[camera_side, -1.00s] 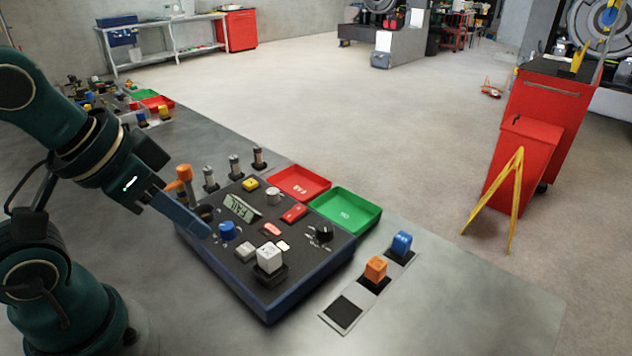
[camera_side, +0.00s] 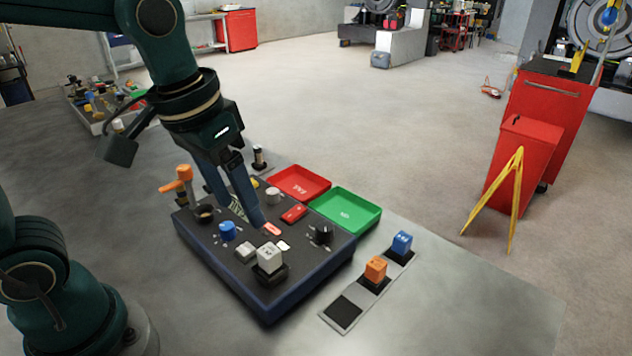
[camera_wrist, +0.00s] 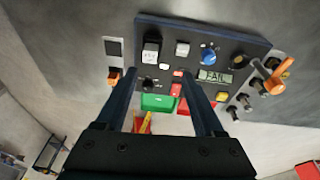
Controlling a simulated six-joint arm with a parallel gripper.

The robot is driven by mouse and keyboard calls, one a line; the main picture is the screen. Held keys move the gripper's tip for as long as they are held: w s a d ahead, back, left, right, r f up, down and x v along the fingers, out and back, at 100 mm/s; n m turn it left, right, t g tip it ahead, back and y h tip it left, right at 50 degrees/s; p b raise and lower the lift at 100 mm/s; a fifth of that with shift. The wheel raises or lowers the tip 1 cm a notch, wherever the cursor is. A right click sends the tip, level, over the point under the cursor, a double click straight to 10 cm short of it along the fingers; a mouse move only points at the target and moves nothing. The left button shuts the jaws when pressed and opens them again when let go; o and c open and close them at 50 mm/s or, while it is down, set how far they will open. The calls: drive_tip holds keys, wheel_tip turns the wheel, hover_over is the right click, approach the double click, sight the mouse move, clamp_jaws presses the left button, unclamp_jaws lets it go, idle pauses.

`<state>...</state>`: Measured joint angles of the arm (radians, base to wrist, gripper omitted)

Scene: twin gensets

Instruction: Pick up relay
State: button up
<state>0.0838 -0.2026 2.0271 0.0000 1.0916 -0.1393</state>
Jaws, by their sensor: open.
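My gripper (camera_side: 250,218) is open and empty, its blue fingers pointing down over the middle of the test panel. The panel (camera_side: 300,272) is a dark box with a blue edge. A white cube-shaped relay (camera_side: 269,257) stands in a black socket near its front corner, to the right of and below my fingertips. An orange cube (camera_side: 375,268) and a blue cube (camera_side: 402,243) sit on a strip to the right. In the wrist view, the white relay (camera_wrist: 151,50) is above and left of the fingers; the orange cube (camera_wrist: 114,75) is beside the left finger.
The panel also bears a blue knob (camera_side: 227,231), a black knob (camera_side: 323,232) and a red switch (camera_side: 293,213). The display (camera_wrist: 215,76) reads FAIL. Red (camera_side: 301,182) and green (camera_side: 345,210) trays lie behind it. The strip's front pad (camera_side: 344,311) is empty.

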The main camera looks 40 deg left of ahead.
sight(266, 251)
drive_tip(key=f, duration=0.1)
drive_tip(key=w+d+f+g, duration=0.1)
drive_tip(key=w+f+g, duration=0.1)
drive_tip(key=f, duration=0.1)
drive_tip(key=shift+w+d+f, duration=0.1)
drive_tip(key=shift+w+d, duration=0.15)
drive_tip(key=shift+d, duration=0.15)
drive_tip(key=shift+s+d+f+m+g, duration=0.15)
drive_tip(key=shift+f+m+g, duration=0.15)
drive_tip(key=shift+f, duration=2.6)
clamp_jaws()
